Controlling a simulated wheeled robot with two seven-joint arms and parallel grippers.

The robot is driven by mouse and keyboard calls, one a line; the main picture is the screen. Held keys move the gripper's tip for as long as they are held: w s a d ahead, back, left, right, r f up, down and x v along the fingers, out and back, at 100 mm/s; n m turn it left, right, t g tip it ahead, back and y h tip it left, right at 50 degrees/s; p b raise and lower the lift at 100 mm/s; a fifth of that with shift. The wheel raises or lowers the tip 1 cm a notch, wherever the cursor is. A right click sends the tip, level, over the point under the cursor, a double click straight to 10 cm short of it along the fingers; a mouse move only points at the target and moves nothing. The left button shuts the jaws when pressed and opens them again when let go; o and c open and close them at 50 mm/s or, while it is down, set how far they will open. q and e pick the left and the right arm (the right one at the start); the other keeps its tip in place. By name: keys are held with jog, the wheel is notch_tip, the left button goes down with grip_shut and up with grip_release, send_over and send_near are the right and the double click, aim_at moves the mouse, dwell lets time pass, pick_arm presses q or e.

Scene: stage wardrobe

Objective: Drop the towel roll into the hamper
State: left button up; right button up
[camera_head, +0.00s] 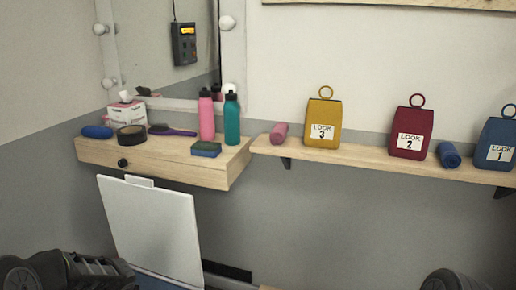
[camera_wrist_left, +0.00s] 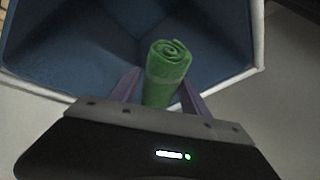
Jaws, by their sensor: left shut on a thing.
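A rolled green towel (camera_wrist_left: 167,72) is held between the two fingers of my left gripper (camera_wrist_left: 160,90) in the left wrist view. Its spiral end faces up toward the camera. Behind the roll is the open hamper, with a dark blue inside and a pale rim (camera_wrist_left: 262,45); the roll appears over its opening. In the head view the hamper's white raised lid (camera_head: 152,230) stands below the wooden counter, and most of the hamper is cut off by the bottom edge. The green towel is not visible there. My right gripper's fingers are not in view.
A wooden counter (camera_head: 190,172) carries bottles, a brush, tape, a sponge and a tissue box. A shelf (camera_head: 370,160) to the right holds a pink roll (camera_head: 279,133), a blue roll (camera_head: 448,155) and yellow, red and blue LOOK bags. The wall below the shelf looks clear.

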pick_arm(q)
jog(key=o, duration=1.4)
jog(key=shift+o, duration=0.2)
jog(key=v, duration=0.8)
jog(key=shift+f, duration=0.1)
